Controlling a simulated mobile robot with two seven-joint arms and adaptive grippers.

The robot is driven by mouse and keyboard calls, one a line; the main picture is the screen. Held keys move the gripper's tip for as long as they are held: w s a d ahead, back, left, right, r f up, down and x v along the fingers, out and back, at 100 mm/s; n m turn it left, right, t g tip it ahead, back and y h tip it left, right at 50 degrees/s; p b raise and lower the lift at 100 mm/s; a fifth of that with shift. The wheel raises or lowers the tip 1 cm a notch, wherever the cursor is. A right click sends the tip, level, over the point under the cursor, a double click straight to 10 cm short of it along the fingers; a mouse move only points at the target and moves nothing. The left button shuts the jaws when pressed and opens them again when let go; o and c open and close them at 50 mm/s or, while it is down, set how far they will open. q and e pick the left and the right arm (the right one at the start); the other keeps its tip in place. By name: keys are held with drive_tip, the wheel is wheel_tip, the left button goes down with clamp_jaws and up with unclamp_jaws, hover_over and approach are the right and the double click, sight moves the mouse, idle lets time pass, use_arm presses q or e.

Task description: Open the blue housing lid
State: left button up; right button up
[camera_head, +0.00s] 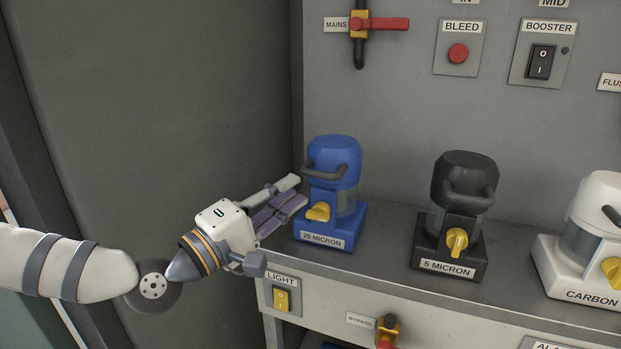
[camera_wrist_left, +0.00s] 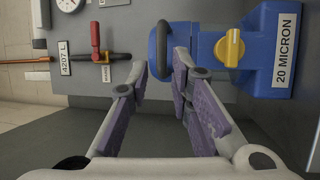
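The blue housing (camera_head: 328,232), labelled 20 MICRON, stands on the shelf. Its rounded blue lid (camera_head: 334,148) sits on top and looks closed. A dark bar handle (camera_head: 327,174) juts from the lid's front; it also shows in the left wrist view (camera_wrist_left: 161,50). A yellow knob (camera_head: 318,212) is on the front of the housing. My left gripper (camera_head: 295,192) is just left of the housing, its fingers pointing at it. In the left wrist view the fingers (camera_wrist_left: 160,72) are apart and empty, with the handle beyond the gap between their tips. My right gripper is out of view.
A black housing (camera_head: 460,225) and a white housing (camera_head: 590,250) stand to the right on the same grey shelf (camera_head: 390,250). A light switch (camera_head: 282,299) and bypass valve (camera_head: 387,328) are on the shelf front. A red mains valve (camera_head: 380,23) is above.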

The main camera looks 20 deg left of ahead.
sight(313, 176)
use_arm(q)
drive_tip(key=x, duration=0.7)
drive_tip(key=shift+w+d+f, duration=0.1)
drive_tip(key=shift+w, duration=0.1)
drive_tip(key=shift+c, duration=0.4)
clamp_jaws()
